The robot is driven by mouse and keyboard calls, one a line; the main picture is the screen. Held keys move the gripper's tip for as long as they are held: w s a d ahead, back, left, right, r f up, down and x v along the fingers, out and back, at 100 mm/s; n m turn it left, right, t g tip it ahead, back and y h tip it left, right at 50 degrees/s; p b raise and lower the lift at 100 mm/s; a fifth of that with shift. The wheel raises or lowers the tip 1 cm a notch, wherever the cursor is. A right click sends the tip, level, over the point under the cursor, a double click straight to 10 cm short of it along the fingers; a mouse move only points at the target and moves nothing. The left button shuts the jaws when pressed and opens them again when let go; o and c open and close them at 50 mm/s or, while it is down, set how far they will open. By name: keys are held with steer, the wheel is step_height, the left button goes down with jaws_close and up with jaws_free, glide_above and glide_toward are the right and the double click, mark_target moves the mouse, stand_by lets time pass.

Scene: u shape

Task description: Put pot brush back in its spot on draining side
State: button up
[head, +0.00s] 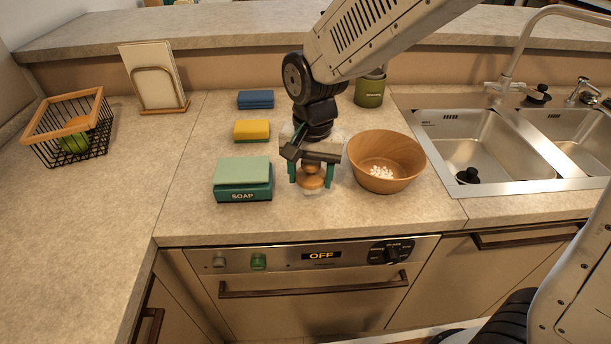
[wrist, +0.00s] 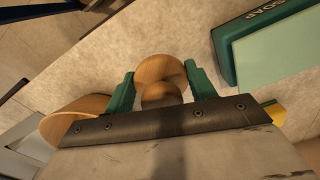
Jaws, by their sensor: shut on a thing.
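The pot brush (head: 313,181) shows as a rounded wooden knob between the teal fingertips of my gripper (head: 311,174), over the counter between the soap dish and the wooden bowl. In the wrist view the brush's wooden knob (wrist: 160,70) sits between the two teal fingers of my gripper (wrist: 160,88), which is shut on it. The bristles are mostly hidden, and I cannot tell whether the brush touches the counter. The sink (head: 468,148) is at the right, past the bowl. No marked brush spot is clear to me.
A wooden bowl (head: 408,160) with white pieces stands close right of my gripper. A green soap dish (head: 243,193), a yellow sponge (head: 251,131) and a blue one (head: 255,99) are left. A green canister (head: 369,94) stands behind. The counter's front edge is near.

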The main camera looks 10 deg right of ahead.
mark_target(310, 186)
steer(key=shift+w+f, duration=0.1)
steer(key=shift+w, duration=0.05)
steer(key=shift+f, duration=1.65)
steer(key=o, duration=1)
steer(key=shift+f, duration=0.15)
step_height(310, 186, up, 12)
steer(key=shift+d+f, duration=0.15)
steer(key=shift+r, duration=0.35)
